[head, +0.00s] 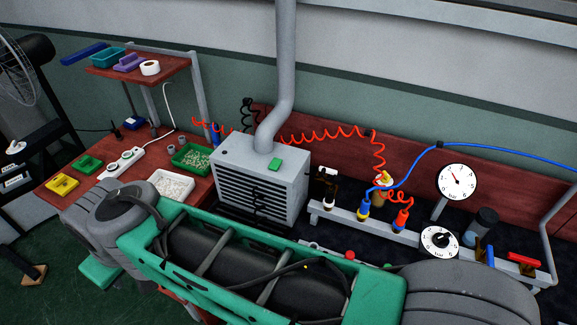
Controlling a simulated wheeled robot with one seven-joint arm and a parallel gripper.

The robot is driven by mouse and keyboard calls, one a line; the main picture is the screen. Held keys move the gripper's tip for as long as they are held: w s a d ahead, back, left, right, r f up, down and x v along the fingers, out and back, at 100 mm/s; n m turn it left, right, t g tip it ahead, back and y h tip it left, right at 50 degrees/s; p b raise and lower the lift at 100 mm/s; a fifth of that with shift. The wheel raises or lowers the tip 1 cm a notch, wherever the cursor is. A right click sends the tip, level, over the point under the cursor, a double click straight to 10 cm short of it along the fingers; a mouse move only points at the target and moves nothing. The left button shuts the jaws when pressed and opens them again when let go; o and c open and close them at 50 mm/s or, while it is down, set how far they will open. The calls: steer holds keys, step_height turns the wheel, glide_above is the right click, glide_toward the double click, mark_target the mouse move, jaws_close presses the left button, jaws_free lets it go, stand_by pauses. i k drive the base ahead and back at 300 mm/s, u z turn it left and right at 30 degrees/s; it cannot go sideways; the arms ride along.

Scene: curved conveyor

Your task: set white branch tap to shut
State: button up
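A grey manifold rail (345,216) runs along the bench at the right, with several branches on it. The leftmost branch has a white collar (329,204), a dark brass body and a small white top piece (329,172), which looks like the white tap's handle. It is too small to tell how the handle is turned. No hose shows on this branch. My green and grey arm crosses the foreground below the rail. My gripper is not in view.
A grey louvred box (262,185) with a duct stands left of the white branch. Blue (364,211) and red (401,222) connectors with hoses stand to its right. Two gauges (457,182) and a red-handled tap (524,260) are farther right. Bins and a power strip (126,160) lie on the left bench.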

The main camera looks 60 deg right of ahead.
mark_target(329, 171)
steer(key=u, duration=0.1)
steer(key=i, duration=0.45)
steer(key=z, duration=2.65)
